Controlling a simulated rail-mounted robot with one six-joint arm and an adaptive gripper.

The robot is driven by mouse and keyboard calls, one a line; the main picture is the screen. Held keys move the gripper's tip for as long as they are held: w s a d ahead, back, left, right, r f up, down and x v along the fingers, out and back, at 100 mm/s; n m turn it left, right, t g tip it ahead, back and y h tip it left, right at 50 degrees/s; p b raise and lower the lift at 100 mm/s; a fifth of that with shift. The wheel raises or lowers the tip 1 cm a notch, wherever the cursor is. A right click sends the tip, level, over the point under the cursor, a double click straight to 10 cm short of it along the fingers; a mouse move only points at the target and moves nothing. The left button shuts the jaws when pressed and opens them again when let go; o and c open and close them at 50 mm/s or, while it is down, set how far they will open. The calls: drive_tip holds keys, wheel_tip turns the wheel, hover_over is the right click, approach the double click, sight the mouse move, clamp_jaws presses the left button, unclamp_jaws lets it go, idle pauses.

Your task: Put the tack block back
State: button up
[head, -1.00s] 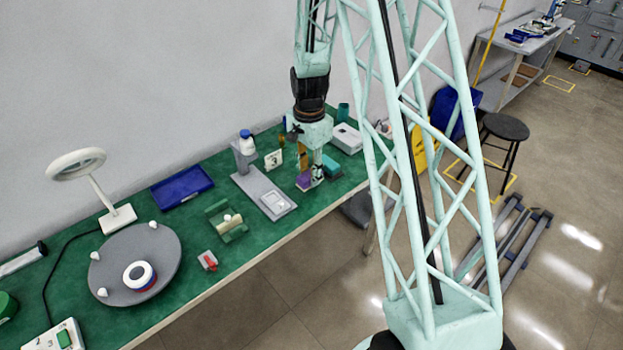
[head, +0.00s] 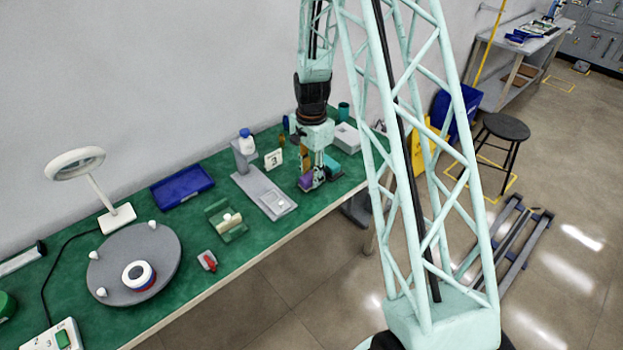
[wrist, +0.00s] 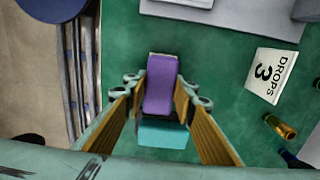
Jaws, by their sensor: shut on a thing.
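A purple block (wrist: 161,86) lies between the fingertips of my gripper (wrist: 160,90) in the wrist view, and the gripper is shut on it. The purple block also shows in the head view (head: 306,183), low over the green bench, at the left of my gripper (head: 319,180). A teal block (wrist: 162,133) shows just below the purple one in the wrist view. It stands at the right of my gripper in the head view (head: 333,168). Neither block has a readable label, so I cannot tell which is the tack block. The fingers hide the contact faces.
A grey stand with a flat base (head: 265,195) is left of my gripper, with a white "DROPS 3" card (wrist: 271,76) nearby. A white box (head: 346,137) is behind at the right. The green bench (head: 185,262) has clear room along its front edge.

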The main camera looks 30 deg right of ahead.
sight(311, 175)
drive_tip(key=shift+f, duration=0.4)
drive_tip(key=shift+f, duration=0.1)
drive_tip(key=o, duration=0.9)
wheel_tip(311, 175, up, 12)
drive_tip(key=shift+r+p, duration=0.15)
drive_tip(key=shift+p, duration=0.55)
idle(0.6)
